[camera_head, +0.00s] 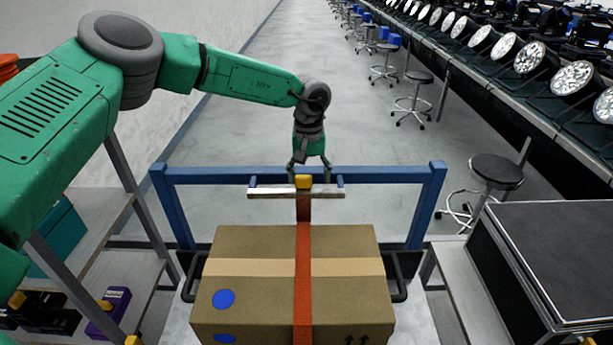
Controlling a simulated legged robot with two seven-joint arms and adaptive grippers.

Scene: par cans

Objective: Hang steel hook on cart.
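A steel hook (270,193), seen as a wide silver bar, lies across the front of the blue top rail of the cart (390,175). A yellow block (303,181) sits at its middle, and an orange strap (303,260) runs from there down over a cardboard box (250,245). My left gripper (310,177) is above the bar, its two fingers spread apart on either side of the yellow block with gaps visible. Whether the hook's lip is over the rail cannot be told from this angle. My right gripper is not in view.
The box stands on the cart between dark side handles. A shelf (100,270) with a purple box (108,312) is at left. A black-topped case (560,250) and a stool (496,171) are at right. Open floor lies beyond the cart; lamps line a bench at right.

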